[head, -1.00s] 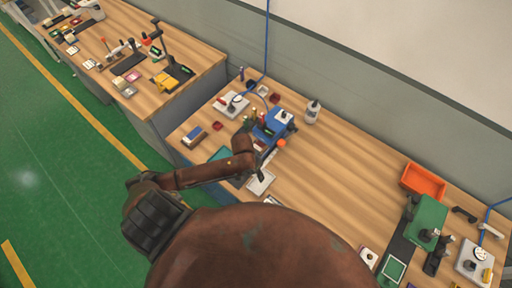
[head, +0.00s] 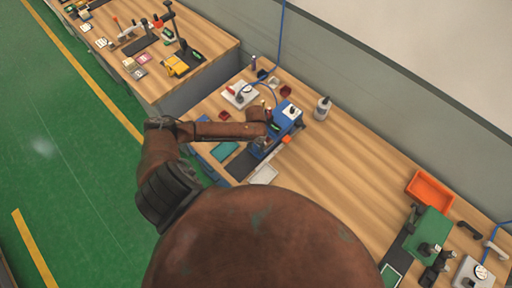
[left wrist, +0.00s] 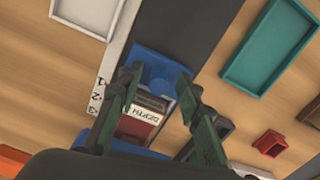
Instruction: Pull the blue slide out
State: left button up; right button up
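The blue machine (head: 286,116) stands on the near workbench in the head view. My left arm reaches in from the left and its gripper (head: 262,144) is at the machine's front, small and partly hidden by my arm. In the left wrist view, a blue part (left wrist: 152,66) with a rounded notch, probably the slide, lies between and beyond the fingers of my left gripper (left wrist: 160,82). The fingers are apart, one on each side of it. I cannot tell whether they touch it. A red-and-white label reading DEPTH shows between them. My right gripper is not in view.
A teal tray (left wrist: 268,42) and small red bin (left wrist: 270,143) lie to the right in the wrist view. A white bottle (head: 322,108) stands right of the machine. An orange bin (head: 428,188) and green machine (head: 432,226) are farther right. The bench middle is clear.

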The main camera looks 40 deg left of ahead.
pick_arm(q)
jog(key=shift+f, duration=0.2)
jog(key=c, duration=0.7)
grip_shut()
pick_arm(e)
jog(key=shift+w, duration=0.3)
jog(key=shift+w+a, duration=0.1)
